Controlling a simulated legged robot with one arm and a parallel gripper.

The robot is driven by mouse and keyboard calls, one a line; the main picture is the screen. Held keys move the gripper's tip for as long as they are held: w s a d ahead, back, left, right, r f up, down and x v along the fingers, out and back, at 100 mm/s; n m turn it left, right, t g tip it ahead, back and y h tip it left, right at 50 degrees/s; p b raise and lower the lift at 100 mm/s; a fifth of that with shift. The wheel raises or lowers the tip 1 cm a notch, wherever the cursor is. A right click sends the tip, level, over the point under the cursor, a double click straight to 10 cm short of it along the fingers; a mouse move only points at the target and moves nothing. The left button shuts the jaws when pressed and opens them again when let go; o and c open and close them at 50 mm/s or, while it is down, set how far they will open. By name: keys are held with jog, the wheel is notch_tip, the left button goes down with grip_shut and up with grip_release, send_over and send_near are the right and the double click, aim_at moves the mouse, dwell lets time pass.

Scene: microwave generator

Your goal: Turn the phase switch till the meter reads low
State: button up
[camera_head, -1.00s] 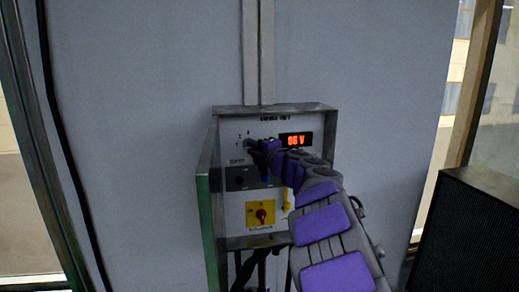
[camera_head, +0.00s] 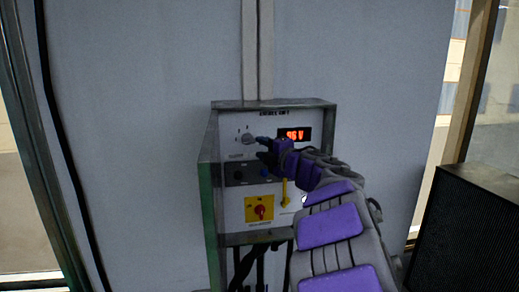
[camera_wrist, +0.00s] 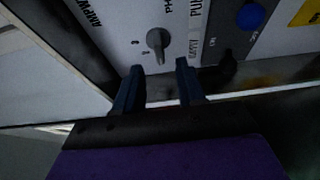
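The phase switch, a grey knob (camera_head: 248,139), is at the upper left of the control box's face. It also shows in the wrist view (camera_wrist: 157,42), its pointer bar directly ahead of my fingers. My gripper (camera_wrist: 158,80) is open, its two dark blue fingers parted and empty, with the knob just beyond the tips and apart from them. In the head view my gripper (camera_head: 262,149) is just right of and below the knob. The meter (camera_head: 295,135) has lit orange digits that look like 96 V, though the first digit is blurry.
Below are a dark strip with a blue button (camera_wrist: 250,16), a yellow plate with a red rotary switch (camera_head: 260,211) and a yellow lever (camera_head: 285,192). The box's raised metal rim (camera_head: 335,150) surrounds the face. A dark ribbed cabinet (camera_head: 465,235) stands at right.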

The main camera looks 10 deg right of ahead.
jog(key=a+b+v, duration=0.1)
jog(key=v, duration=0.9)
jog(key=shift+s, duration=0.5)
